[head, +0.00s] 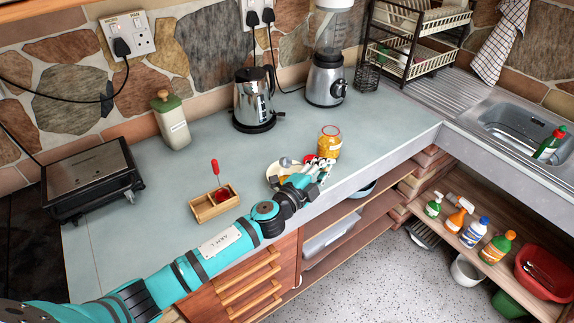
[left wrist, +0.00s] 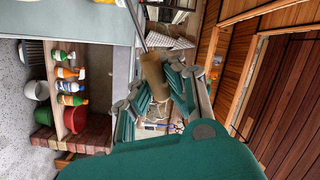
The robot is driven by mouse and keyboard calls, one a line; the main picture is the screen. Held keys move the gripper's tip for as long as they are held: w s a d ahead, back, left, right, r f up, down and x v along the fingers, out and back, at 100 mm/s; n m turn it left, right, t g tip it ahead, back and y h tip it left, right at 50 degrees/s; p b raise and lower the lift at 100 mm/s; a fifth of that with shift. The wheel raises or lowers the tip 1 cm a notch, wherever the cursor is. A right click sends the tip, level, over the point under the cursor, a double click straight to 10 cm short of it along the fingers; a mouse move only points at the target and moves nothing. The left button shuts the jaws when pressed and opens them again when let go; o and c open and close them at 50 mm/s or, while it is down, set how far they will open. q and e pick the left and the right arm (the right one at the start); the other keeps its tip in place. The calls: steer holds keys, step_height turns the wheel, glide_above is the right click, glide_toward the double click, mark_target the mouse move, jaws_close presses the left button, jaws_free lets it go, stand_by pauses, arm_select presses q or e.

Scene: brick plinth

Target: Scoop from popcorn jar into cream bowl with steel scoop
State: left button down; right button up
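The popcorn jar (head: 329,146) stands on the counter near its front edge, a clear jar with yellow contents and a reddish rim. The cream bowl (head: 271,175) is left of it, partly hidden behind my left gripper (head: 318,176). The steel scoop's round grey head (head: 286,162) shows above the bowl. In the left wrist view, my left gripper (left wrist: 158,100) is closed around the scoop's tan handle (left wrist: 152,72), with its metal shaft (left wrist: 136,26) extending up the picture. I cannot tell whether the scoop head holds anything. My right gripper is not in view.
A wooden box (head: 203,210) with red-handled items sits left of the bowl. A kettle (head: 255,98), blender (head: 326,80), canister (head: 171,120) and grill (head: 92,178) stand farther back or left. The sink (head: 515,130) is at right. The middle counter is clear.

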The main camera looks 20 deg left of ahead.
arm_select(q)
steer(key=w+a+r+n+p, duration=0.2)
steer(key=a+r+n+p, duration=0.1)
steer(key=a+n, duration=0.3)
steer(key=w+a+r+n+p, duration=0.2)
steer(key=w+a+n+p, duration=0.1)
steer(key=a+n, duration=0.4)
steer(key=shift+w+r+p, duration=0.25)
steer(key=shift+r+p, duration=0.15)
steer(key=shift+p, duration=0.4)
steer(key=shift+r, duration=0.1)
